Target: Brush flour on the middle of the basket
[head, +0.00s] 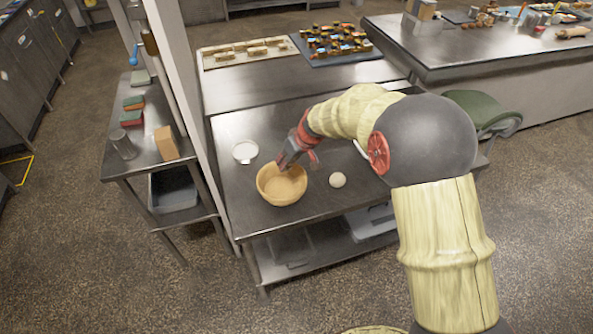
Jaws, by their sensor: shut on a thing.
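The round tan basket (272,196) stands upright near the front edge of the steel table. Its inside is open to view and looks pale brown. A small white bowl (245,152) with white contents, which look like flour, stands behind it to the left. A pale dough ball (337,180) lies to the right of the basket. My gripper (287,161) points down at the back rim of the basket, above or just over it. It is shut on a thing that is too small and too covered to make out. I cannot tell whether that thing touches the basket.
The steel table (315,208) is clear around these things. A white post (184,110) rises at its left. A side table (148,157) holds a brown block, a metal cup and sponges. A tray of colourful items (312,62) and a pale board (222,62) lie at the back.

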